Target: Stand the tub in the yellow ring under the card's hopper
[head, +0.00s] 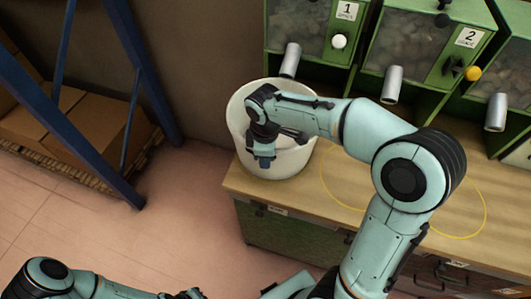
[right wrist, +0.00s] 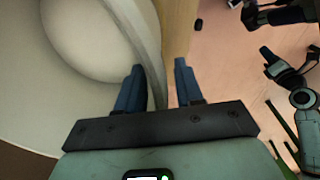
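The white tub (head: 240,110) stands upright on the left end of the wooden bench, below the spout of hopper 1. My right gripper (head: 263,160) reaches down at its front rim. In the right wrist view, my right gripper (right wrist: 158,85) is open, with one blue finger inside the tub (right wrist: 148,30) and one outside; gaps show beside the wall. Yellow ring lines (head: 486,210) lie on the bench right of the tub. My right arm hides their middle, so I cannot tell whether they form one ring or two. I see no separate card. My left arm's fingers are unclear.
Green hoppers (head: 410,40) line the back of the bench, with number plates 1 (head: 346,10) and 2 (head: 469,37) and grey spouts (head: 392,85). A blue rack (head: 100,150) with boxes stands left. Bare bench top (head: 320,200) shows around the ring lines.

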